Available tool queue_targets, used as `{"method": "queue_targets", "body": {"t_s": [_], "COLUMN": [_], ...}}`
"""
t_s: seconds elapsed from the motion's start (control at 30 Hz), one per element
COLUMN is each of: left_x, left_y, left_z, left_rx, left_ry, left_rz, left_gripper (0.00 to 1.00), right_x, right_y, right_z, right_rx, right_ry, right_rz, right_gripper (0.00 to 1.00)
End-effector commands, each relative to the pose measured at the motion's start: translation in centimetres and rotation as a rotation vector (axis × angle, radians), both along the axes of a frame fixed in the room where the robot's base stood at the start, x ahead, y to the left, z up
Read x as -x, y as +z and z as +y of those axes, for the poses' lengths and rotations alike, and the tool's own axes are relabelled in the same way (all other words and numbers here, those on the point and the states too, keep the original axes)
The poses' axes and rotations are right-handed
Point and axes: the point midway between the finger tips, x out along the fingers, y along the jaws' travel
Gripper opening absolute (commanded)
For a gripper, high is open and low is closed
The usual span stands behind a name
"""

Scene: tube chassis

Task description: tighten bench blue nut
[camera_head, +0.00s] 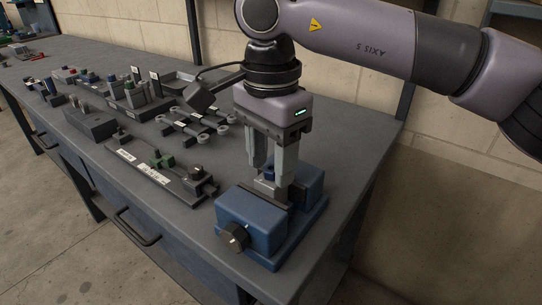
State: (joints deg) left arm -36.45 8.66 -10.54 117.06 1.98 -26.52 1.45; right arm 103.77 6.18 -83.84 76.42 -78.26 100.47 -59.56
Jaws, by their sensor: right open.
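My right gripper (271,180) points straight down over the blue vise (251,222) at the right end of the bench. Its fingers are open, one on each side of a small blue piece (268,171) that shows between them above the vise jaws. This piece may be the blue nut; the fingers hide much of it. I cannot tell whether either finger touches it. A grey metal part (266,187) shows between the jaws below it. My left gripper is not in view.
A dark knob (234,237) sticks out of the vise's front. A strip with green and black fittings (156,171) lies left of the vise. Grey wrenches (193,125) and several fittings stand farther back. The bench (345,146) is clear right of the gripper.

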Motion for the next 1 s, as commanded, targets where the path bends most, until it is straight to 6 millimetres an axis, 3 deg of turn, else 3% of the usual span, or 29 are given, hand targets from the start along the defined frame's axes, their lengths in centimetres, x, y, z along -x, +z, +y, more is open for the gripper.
{"method": "queue_targets", "body": {"t_s": [0.07, 0.1, 0.23, 0.67, 1.0], "left_x": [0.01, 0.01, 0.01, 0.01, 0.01], "left_y": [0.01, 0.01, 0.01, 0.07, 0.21], "left_z": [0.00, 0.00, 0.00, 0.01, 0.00], "left_rx": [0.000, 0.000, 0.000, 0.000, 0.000], "left_ry": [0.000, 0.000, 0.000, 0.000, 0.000], "left_rz": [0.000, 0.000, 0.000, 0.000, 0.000], "left_gripper": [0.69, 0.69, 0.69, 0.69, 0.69], "right_x": [-0.01, -0.01, -0.02, -0.03, -0.05], "right_y": [0.02, 0.02, 0.04, 0.10, 0.15], "right_z": [-0.01, -0.01, -0.02, -0.02, -0.01], "right_rx": [0.000, 0.000, 0.000, 0.000, 0.000], "right_ry": [0.000, 0.000, -0.001, -0.059, -0.308], "right_rz": [0.000, 0.000, 0.000, 0.000, -0.002], "right_gripper": [0.49, 0.42, 0.00, 0.00, 0.00]}}
